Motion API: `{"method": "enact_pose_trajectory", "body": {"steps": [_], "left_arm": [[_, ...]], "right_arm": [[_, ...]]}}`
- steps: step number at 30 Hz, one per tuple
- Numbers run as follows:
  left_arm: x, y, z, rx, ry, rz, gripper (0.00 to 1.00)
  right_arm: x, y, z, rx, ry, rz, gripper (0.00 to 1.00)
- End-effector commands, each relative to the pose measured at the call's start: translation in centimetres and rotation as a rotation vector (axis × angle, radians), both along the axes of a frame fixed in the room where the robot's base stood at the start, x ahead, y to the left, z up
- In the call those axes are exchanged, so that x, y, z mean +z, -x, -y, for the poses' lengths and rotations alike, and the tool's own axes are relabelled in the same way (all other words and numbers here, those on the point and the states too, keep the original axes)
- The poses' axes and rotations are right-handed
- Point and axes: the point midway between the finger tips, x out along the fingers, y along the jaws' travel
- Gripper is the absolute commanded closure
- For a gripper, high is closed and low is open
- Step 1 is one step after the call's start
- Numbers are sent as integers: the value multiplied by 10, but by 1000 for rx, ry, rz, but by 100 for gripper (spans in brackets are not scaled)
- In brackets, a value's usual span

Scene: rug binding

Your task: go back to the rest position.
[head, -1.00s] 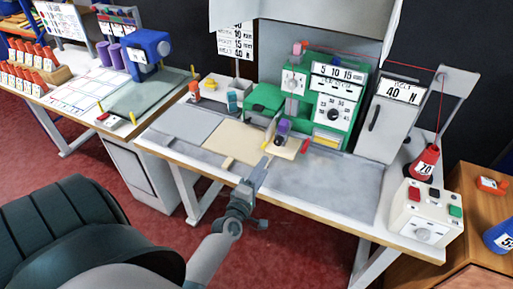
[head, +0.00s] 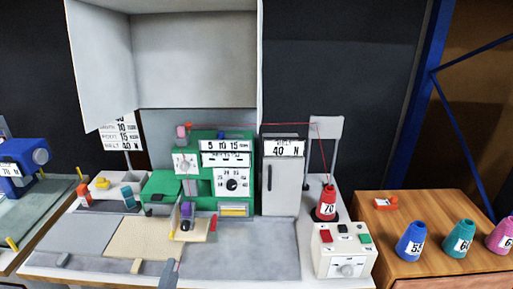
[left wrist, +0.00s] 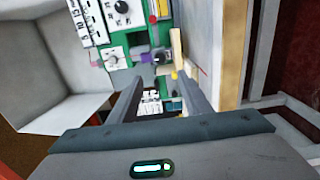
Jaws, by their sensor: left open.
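My left gripper (head: 170,274) shows at the bottom edge of the head view, in front of the green machine (head: 204,148), over the front of the worktable. Most of its arm is out of the picture. In the left wrist view its two fingers (left wrist: 160,92) stand apart with no object held between them. The green machine, with its dials and purple part, shows beyond the fingers. My right gripper is in neither current view.
The worktable (head: 255,255) has a clear grey surface at front right. A control box (head: 345,250) and red cone (head: 327,204) stand at its right end. A wooden cabinet (head: 400,205) with coloured cones is farther right. A large grey hood (head: 195,60) hangs above.

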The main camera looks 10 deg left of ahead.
Motion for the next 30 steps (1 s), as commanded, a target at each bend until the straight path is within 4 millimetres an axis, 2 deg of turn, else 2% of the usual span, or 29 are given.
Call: {"method": "enact_pose_trajectory", "body": {"steps": [4, 7, 11, 14, 18, 21, 25, 30], "left_arm": [[0, 0, 7, -25, -22, -16, 56], [-1, 0, 23, -80, -72, -51, 56], [-6, 4, 58, -204, -195, -139, 56], [-14, 15, 92, -334, -330, -231, 56], [-31, 43, 137, -532, -553, -380, 56], [-44, 71, 159, -667, -716, -490, 56], [-59, 114, 174, -830, -917, -635, 56], [-70, 165, 176, -994, -1113, -798, 56]], "right_arm": [[0, 0, 0, 0, 0, 0, 69], [0, 0, 0, 0, 0, 0, 69], [0, 0, 0, 0, 0, 0, 69], [0, 0, 0, 0, 0, 0, 69], [0, 0, 0, 0, 0, 0, 69], [0, 0, 0, 0, 0, 0, 69], [0, 0, 0, 0, 0, 0, 69], [0, 0, 0, 0, 0, 0, 69]]}}
